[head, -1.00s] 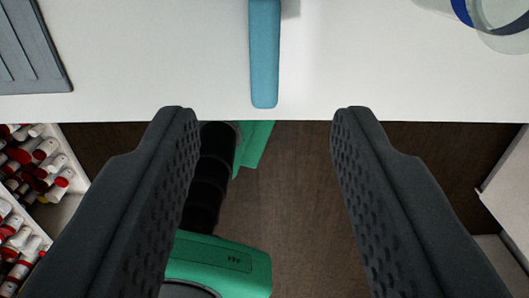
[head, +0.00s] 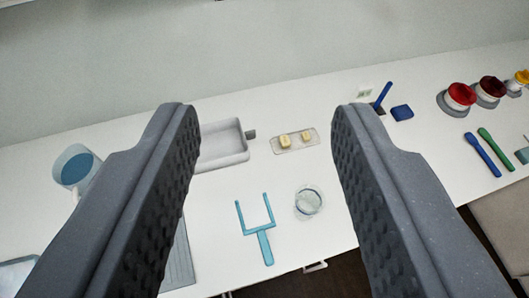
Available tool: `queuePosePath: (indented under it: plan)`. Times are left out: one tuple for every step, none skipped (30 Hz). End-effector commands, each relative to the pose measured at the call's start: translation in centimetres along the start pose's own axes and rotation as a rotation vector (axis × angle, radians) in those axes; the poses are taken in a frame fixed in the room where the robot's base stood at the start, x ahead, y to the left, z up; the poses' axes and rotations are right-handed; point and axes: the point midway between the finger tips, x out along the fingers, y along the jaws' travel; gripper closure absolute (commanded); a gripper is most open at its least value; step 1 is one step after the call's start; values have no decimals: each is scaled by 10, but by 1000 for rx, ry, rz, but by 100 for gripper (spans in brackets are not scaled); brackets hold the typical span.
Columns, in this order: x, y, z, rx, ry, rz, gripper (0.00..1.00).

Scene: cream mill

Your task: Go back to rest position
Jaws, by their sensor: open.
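My gripper (head: 256,112) is open in the head view. Its two dark textured fingers stand wide apart with nothing between them but the view of the counter beyond. The gripper is above and away from the white counter (head: 330,235) and touches nothing that I can see. A light blue two-pronged fork tool (head: 265,246) lies on the counter, seen between the fingers. A clear glass (head: 308,201) stands to the right of it.
A white tray (head: 222,145) and a small plate (head: 311,144) with two yellowish pieces are farther back. Red-topped containers (head: 460,95), a blue tool (head: 482,154) and a green tool (head: 496,149) are at right. A wall rises behind.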

Motion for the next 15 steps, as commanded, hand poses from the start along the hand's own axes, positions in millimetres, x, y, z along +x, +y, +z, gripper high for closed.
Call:
queuePosePath:
  plan:
    - [-16, 0, -11, 9, 44, 3, 59]
    - [-23, 0, -16, 13, 67, 4, 59]
    - [-32, 0, -22, 19, 92, 6, 59]
    - [-37, 0, -25, 22, 107, 6, 59]
    - [-41, 0, -28, 25, 118, 7, 59]
    - [-45, 0, -30, 29, 129, 7, 59]
    - [-47, 0, -31, 30, 135, 7, 59]
    - [-48, 0, -32, 32, 139, 7, 59]
    - [-49, 0, -33, 33, 141, 8, 59]
    - [-49, 0, -33, 33, 142, 7, 59]
    - [-49, 0, -33, 33, 142, 7, 59]
    - [-49, 0, -33, 33, 141, 7, 59]
    - [-49, 0, -33, 33, 141, 7, 59]
    - [-49, 0, -33, 32, 141, 7, 59]
    - [-48, 0, -33, 32, 141, 7, 59]
